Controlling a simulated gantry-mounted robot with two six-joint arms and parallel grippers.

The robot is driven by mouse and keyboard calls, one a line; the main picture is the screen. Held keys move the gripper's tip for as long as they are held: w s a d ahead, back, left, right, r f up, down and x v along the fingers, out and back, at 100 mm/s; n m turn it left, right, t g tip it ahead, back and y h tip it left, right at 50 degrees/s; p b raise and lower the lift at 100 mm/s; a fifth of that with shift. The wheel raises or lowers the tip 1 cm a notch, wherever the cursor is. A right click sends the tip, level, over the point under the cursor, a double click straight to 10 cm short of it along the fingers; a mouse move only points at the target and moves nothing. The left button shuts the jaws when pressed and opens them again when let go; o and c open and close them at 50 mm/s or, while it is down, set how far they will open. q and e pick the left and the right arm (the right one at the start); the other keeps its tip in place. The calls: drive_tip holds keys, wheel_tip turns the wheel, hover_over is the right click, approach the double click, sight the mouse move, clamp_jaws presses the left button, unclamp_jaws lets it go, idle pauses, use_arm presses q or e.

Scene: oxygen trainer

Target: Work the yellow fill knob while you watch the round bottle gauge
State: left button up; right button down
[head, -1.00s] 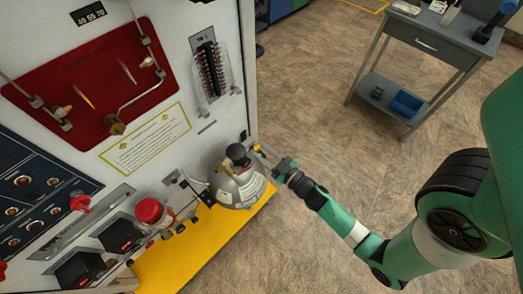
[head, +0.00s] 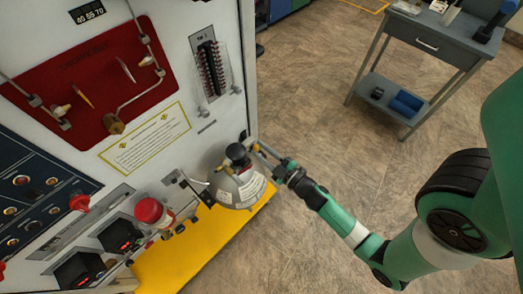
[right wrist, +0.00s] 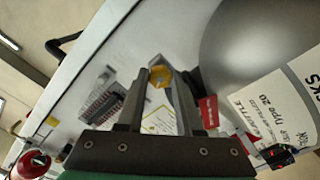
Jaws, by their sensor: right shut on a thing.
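The yellow fill knob (right wrist: 160,76) sits between the fingertips of my right gripper (right wrist: 160,82) in the right wrist view. The gripper is shut on it. In the head view my right gripper (head: 259,149) reaches in from the right, just above and right of the grey rounded bottle (head: 240,188). The knob is mostly covered by the fingers there. The bottle also fills the upper right of the right wrist view (right wrist: 255,35), with a white label. I cannot make out the round bottle gauge's face or needle. My left gripper is not in view.
The white panel carries a red plate (head: 85,88), a red knob (head: 150,211) and dark switch boxes. A yellow platform (head: 190,256) lies below the bottle. A grey table (head: 430,50) stands at the upper right. Open floor lies between table and panel.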

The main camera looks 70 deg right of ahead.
drive_tip(key=n, duration=0.5)
drive_tip(key=shift+b, duration=0.3)
idle(0.4)
drive_tip(key=c, duration=0.8)
unclamp_jaws()
drive_tip(key=shift+c, duration=0.2)
drive_tip(key=p+v, duration=0.3)
drive_tip(key=v, duration=0.8)
drive_tip(key=shift+s+a, duration=0.15)
drive_tip(key=shift+s, duration=0.15)
